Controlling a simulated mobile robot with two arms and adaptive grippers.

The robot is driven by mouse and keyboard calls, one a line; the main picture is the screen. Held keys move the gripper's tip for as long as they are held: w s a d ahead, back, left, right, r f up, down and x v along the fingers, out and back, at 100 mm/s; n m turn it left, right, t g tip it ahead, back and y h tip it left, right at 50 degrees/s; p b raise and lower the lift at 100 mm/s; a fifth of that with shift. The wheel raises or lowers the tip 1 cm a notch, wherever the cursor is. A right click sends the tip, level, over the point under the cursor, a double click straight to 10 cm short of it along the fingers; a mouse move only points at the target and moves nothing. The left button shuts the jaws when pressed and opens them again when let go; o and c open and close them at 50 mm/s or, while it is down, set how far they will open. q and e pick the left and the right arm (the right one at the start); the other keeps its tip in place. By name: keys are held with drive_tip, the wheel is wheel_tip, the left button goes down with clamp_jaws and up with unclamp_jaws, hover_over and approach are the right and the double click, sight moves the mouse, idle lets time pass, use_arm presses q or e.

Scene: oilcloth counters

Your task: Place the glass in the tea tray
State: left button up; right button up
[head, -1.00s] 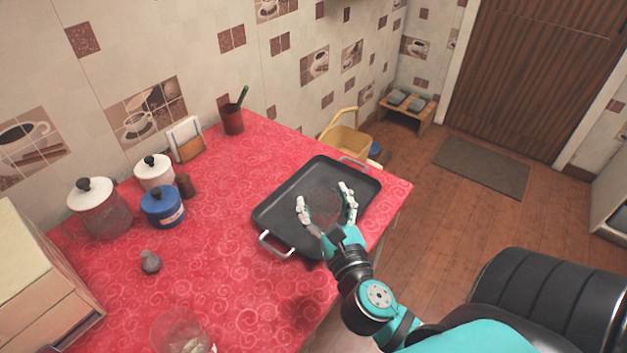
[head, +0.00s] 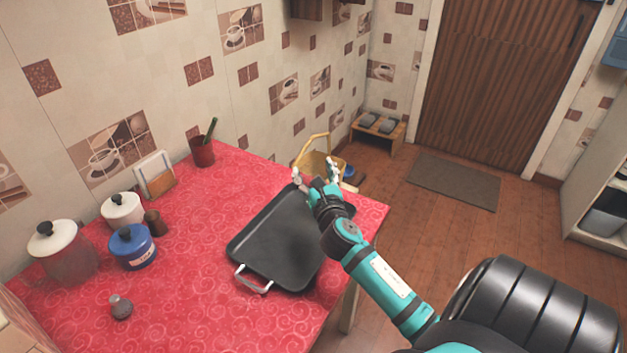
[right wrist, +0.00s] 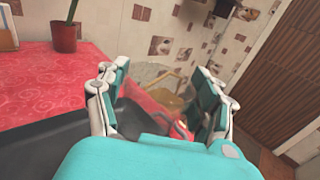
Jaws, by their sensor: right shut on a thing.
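The tea tray (head: 275,243) is dark, rectangular, with metal handles, and lies flat on the red counter in the head view. Its near edge also shows in the right wrist view (right wrist: 45,145). My right gripper (head: 314,176) is over the far end of the tray, by the counter's far right edge. In the right wrist view its fingers (right wrist: 160,108) are shut around a clear glass (right wrist: 155,78), which is see-through and hard to outline. In the head view the glass is mostly hidden by the hand. My left gripper is out of view.
On the counter's left stand a lidded glass jar (head: 65,254), a white pot (head: 121,212), a blue pot (head: 133,249) and a small shaker (head: 121,307). A yellow basket (head: 318,163) is beyond the counter.

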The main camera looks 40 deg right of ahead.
drive_tip(key=shift+f+b, duration=0.55)
drive_tip(key=shift+f, duration=1.1)
drive_tip(key=shift+f, duration=0.2)
drive_tip(key=o, duration=1.8)
drive_tip(key=shift+c, duration=0.2)
drive_tip(key=shift+r, duration=0.15)
drive_tip(key=v, duration=1.2)
drive_tip(key=shift+b, duration=0.4)
drive_tip(key=shift+r, duration=0.1)
